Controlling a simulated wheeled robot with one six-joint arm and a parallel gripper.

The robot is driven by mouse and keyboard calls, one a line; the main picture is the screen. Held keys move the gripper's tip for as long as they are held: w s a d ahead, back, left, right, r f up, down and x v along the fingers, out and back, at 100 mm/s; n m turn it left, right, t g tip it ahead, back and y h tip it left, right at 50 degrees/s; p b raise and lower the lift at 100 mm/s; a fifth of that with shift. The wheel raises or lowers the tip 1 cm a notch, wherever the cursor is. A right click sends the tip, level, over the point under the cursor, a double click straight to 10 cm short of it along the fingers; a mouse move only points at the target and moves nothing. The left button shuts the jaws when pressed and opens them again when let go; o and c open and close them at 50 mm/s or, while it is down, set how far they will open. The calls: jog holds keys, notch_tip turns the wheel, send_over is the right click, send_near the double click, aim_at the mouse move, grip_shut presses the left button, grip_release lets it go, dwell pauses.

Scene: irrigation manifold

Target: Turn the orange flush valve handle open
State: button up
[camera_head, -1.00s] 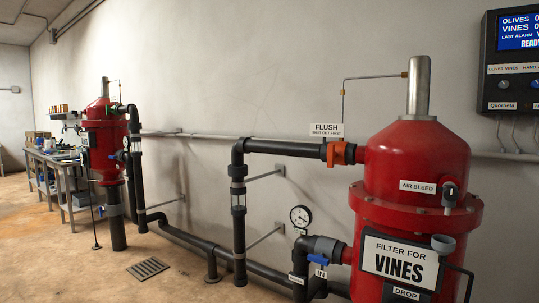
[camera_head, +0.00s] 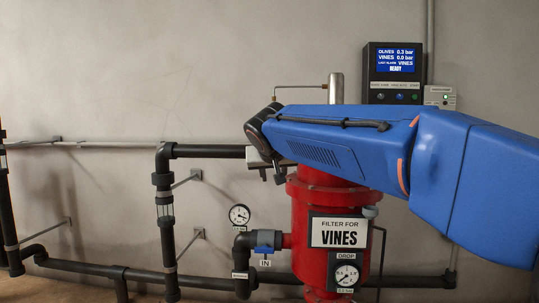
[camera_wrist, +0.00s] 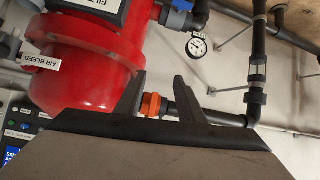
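The orange flush valve handle (camera_wrist: 152,105) shows in the wrist view, on the black pipe beside the red filter tank (camera_wrist: 88,75). My gripper (camera_wrist: 163,90) is open, with its two dark fingers spread. The handle appears between the fingers, closer to the left one. I cannot tell whether the fingers are around it or short of it. In the head view my blue arm hides the handle and the FLUSH label. The tank (camera_head: 303,240) labelled VINES stands below the arm, and my gripper's tips are only partly visible there.
The upper black pipe (camera_head: 208,151) runs left from behind my arm. A control panel (camera_head: 395,75) hangs on the wall. The wall at left is mostly clear.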

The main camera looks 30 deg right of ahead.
jog(key=w+d+r+m+t+h, duration=0.2)
jog(key=w+d+r, duration=0.1)
jog(key=w+r, duration=0.65)
jog(key=x, duration=1.6)
jog(key=shift+w+d+f, duration=0.15)
jog(key=shift+f, duration=0.25)
grip_shut()
